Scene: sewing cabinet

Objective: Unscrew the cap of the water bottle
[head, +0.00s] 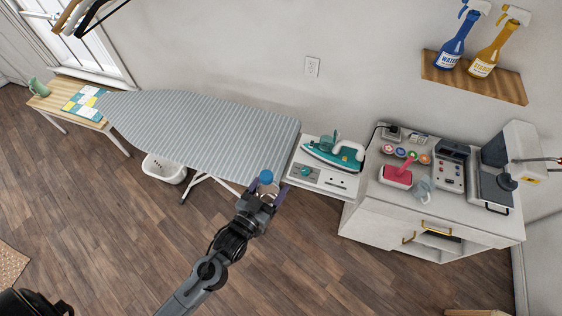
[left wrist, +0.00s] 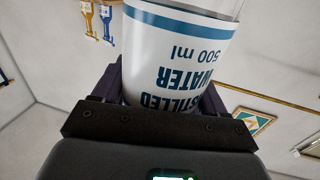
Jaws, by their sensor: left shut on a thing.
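The water bottle (head: 267,188) has a blue cap (head: 266,176) on its top, seen from above in the head view. In the left wrist view the clear bottle (left wrist: 180,60) fills the middle, with a white and blue label reading "distilled water" and "500 ml" upside down. My left gripper (head: 265,193) is shut around the bottle's body, with dark fingers on either side of it. The bottle is held in front of the ironing board's right end, near the iron's stand. The cap is outside the left wrist view. My right gripper is not in view.
The striped ironing board (head: 200,130) stands behind. A teal iron (head: 334,152) rests on a white stand (head: 322,180) to the right. A white cabinet (head: 425,215) carries a pink-handled item and machines. Spray bottles stand on a wall shelf (head: 475,82). The floor in front is clear.

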